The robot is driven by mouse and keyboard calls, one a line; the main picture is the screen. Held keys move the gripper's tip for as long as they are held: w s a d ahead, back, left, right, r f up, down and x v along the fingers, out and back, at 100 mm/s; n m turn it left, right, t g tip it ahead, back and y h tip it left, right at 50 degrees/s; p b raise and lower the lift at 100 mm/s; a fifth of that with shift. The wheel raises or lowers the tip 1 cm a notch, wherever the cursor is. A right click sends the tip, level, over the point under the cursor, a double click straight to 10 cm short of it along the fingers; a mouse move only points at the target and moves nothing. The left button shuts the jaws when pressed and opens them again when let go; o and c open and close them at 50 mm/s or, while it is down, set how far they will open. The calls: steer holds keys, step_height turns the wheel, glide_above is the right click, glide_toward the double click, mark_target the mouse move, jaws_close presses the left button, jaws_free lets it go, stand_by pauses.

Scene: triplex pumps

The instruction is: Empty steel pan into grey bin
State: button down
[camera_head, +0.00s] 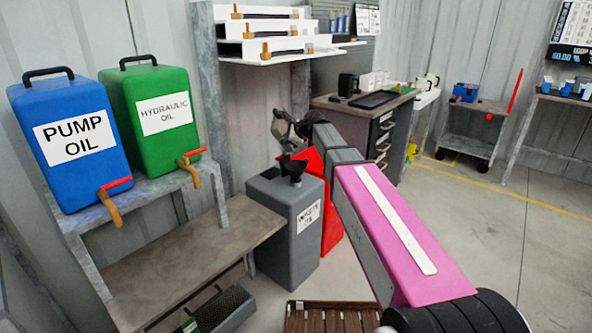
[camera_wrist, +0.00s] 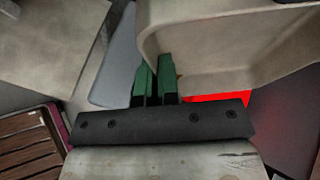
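The steel pan (camera_wrist: 225,50) fills the upper right of the wrist view, close to the camera, its near wall at the green fingertips. My gripper (camera_wrist: 155,82) looks shut on that wall, with only a narrow gap between its fingers. In the head view my gripper (camera_head: 284,128) is above the grey bin, and the pan is hard to make out there. The grey bin (camera_head: 288,222) stands on the floor, labelled as waste oil, with a black funnel (camera_head: 294,170) on its top. The inside base of the pan is mostly out of view.
A red container (camera_head: 332,215) stands right behind the bin. Left of it is a bench (camera_head: 185,270) under blue (camera_head: 72,110) and green (camera_head: 150,105) oil tanks with taps. A brown slatted pallet (camera_head: 330,318) lies in front. Open floor is at the right.

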steer(key=shift+s+d+r+m+t+y+p, duration=0.1)
steer(key=shift+s+d+m+t+y+p, duration=0.15)
steer(key=shift+d+y, duration=0.4)
steer(key=shift+s+d+r+m+t+y+p, duration=0.15)
steer(key=shift+d+t+y, duration=0.25)
steer(key=shift+y, duration=0.45)
stand_by(0.6)
steer(key=shift+w+a+f+n+g+h, duration=0.1)
steer(key=shift+w+a+n+g+h, duration=0.15)
steer(key=shift+a+h, duration=0.35)
steer(key=shift+w+a+f+n+g+h, duration=0.1)
steer(key=shift+w+a+n+g+h, duration=0.2)
steer(key=shift+h, duration=0.4)
steer(key=shift+s+a+m, duration=0.1)
steer(key=shift+a+m, duration=0.05)
steer(key=shift+m, duration=0.1)
steer(key=shift+a+h, duration=0.1)
steer(key=shift+h, duration=0.2)
steer(key=shift+w+a+f+g+h+b, duration=0.25)
steer(key=shift+a+f+g+h, duration=0.1)
steer(key=shift+a+h, duration=0.3)
steer(key=shift+w+a+f+g+h+b, duration=0.25)
steer(key=shift+a+g+h, duration=0.15)
steer(key=shift+h, duration=0.45)
steer(key=w+a+f+n+g+h+b, duration=0.1)
steer(key=a+f+g+h+b, duration=0.1)
steer(key=h, duration=0.8)
steer(key=shift+a+f+n+g, duration=0.3)
steer(key=shift+a+f+g, duration=0.5)
steer(key=shift+f, duration=0.6)
